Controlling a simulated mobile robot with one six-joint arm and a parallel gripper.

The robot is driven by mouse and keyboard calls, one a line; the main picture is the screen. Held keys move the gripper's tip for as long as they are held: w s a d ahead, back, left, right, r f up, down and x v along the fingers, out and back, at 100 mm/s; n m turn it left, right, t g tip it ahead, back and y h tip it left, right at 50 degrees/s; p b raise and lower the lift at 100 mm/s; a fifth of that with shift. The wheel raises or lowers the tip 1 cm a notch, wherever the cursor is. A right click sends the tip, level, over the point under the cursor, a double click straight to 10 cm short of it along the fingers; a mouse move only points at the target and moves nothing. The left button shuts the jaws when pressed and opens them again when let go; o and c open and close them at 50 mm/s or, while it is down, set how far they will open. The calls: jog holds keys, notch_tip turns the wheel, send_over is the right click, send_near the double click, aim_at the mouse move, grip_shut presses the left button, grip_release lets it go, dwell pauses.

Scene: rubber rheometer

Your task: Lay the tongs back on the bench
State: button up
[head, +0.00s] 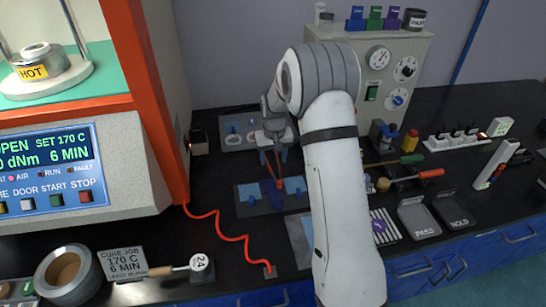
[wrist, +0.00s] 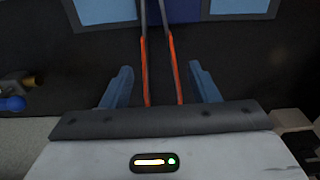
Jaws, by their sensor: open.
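The tongs (head: 279,182) have orange-red grips and thin grey arms. In the head view they lie below my gripper (head: 273,157), pointing toward a dark mat with light-blue pads. In the wrist view the tongs (wrist: 146,70) run lengthwise between the two fingers of my gripper (wrist: 160,78). The fingers are apart, with a gap visible on each side of the grips. The grips' near ends disappear behind the gripper body. I cannot tell whether the tongs rest fully on the black bench (head: 215,240).
The dark mat with light-blue pads (head: 293,186) lies just in front. A grey tray (head: 233,141) with round pieces is behind. PASS (head: 419,234) and HOLD trays, and screwdriver-like tools (head: 430,173), lie right.

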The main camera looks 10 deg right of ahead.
notch_tip(320, 180, up, 12)
jog(key=s+r+t, duration=0.1)
jog(key=s+r, duration=0.3)
jog(key=s, duration=0.5)
jog(key=s+r, duration=0.4)
jog(key=s, duration=0.5)
jog(key=s+f, duration=0.2)
jog(key=s, duration=1.4)
jog(key=shift+s+f+t+b, duration=0.15)
jog(key=shift+f+t+b, duration=0.1)
jog(key=shift+t+b, duration=0.15)
